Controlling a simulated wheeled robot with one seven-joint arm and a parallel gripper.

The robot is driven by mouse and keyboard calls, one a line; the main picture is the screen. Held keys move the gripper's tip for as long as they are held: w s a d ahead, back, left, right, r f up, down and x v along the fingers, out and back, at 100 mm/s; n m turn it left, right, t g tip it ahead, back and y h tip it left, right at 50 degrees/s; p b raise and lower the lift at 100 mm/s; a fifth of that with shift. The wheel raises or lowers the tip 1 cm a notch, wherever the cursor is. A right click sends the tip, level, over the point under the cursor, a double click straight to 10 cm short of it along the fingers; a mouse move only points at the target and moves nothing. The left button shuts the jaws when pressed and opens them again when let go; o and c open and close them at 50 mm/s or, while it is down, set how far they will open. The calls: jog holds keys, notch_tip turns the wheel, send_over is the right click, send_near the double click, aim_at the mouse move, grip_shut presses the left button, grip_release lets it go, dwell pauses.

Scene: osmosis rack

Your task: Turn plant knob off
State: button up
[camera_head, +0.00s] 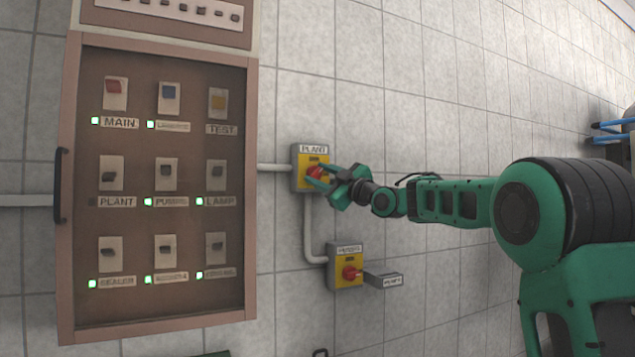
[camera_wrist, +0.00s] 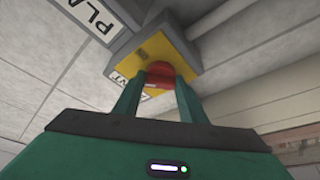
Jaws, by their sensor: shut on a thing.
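The plant knob is a red knob (camera_head: 315,172) on a yellow-faced grey box (camera_head: 298,181) on the tiled wall, under a label reading PLANT (camera_head: 314,149). My green gripper (camera_head: 322,178) reaches it from the right and is shut on the red knob. In the wrist view the two fingers (camera_wrist: 160,97) stand on either side of the red knob (camera_wrist: 160,73), in front of the yellow face (camera_wrist: 135,58). The fingers hide part of the knob, so its exact angle cannot be told.
Left of the box is a brown-framed panel (camera_head: 251,200) with several labelled switches and lit green lamps. Below is a second yellow box (camera_head: 338,270) with a red knob and a small grey tag (camera_head: 384,281). Conduits (camera_head: 309,225) join the boxes.

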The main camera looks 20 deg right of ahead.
jog(key=n+g, duration=0.1)
jog(key=n, duration=0.2)
jog(key=n+g+y, duration=0.1)
jog(key=n, duration=0.2)
jog(key=shift+a+n+g, duration=0.1)
jog(key=shift+n+g, duration=0.9)
jog(key=shift+n, duration=1.2)
jog(key=shift+h, duration=0.3)
jog(key=o, duration=1.1)
jog(key=shift+c, duration=0.2)
jog(key=shift+r, duration=0.1)
jog(key=shift+s+d, duration=0.25)
jog(key=shift+d, duration=0.1)
jog(key=v, duration=1)
